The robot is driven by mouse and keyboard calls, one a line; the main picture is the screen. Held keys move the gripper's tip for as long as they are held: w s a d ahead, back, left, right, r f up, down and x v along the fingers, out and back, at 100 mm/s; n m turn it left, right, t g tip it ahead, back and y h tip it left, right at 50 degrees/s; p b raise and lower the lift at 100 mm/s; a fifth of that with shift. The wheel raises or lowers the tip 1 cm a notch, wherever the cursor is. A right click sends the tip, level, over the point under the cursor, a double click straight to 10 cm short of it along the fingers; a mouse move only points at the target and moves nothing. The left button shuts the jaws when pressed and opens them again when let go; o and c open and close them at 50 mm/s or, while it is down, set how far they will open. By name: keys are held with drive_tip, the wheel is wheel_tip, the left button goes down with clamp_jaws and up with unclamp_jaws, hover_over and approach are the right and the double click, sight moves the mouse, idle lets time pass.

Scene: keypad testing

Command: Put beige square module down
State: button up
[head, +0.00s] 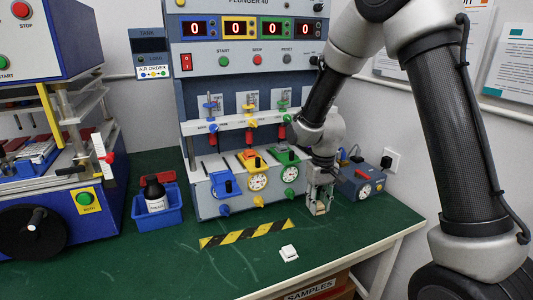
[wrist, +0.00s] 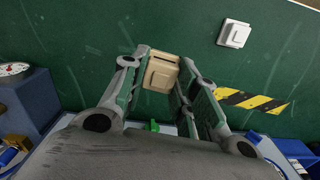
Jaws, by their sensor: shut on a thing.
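My gripper (head: 319,197) hangs at the right front of the test machine, with its fingers pointing down. In the wrist view my gripper (wrist: 162,75) is shut on the beige square module (wrist: 161,73), which sits between the two fingertips. The module also shows small in the head view (head: 320,208), low between the fingers, close to the green table top. I cannot tell whether it touches the table. A white square module (head: 288,252) lies apart on the table; it shows in the wrist view too (wrist: 234,33).
The green table (head: 215,270) is clear around the white module. A yellow-black striped strip (head: 246,234) lies before the test machine (head: 215,205). A small blue box with a gauge (head: 358,180) stands right of my gripper. A blue bin (head: 157,215) with a bottle stands left.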

drive_tip(key=w+d+f, duration=0.1)
drive_tip(key=d, duration=0.1)
drive_tip(key=w+d+f+m, duration=0.1)
drive_tip(key=d+f, duration=0.1)
drive_tip(key=w+d+f+m, duration=0.1)
drive_tip(key=d, duration=0.2)
drive_tip(key=shift+w+f, duration=0.15)
drive_tip(key=shift+w, duration=0.05)
drive_tip(key=shift+d, duration=0.2)
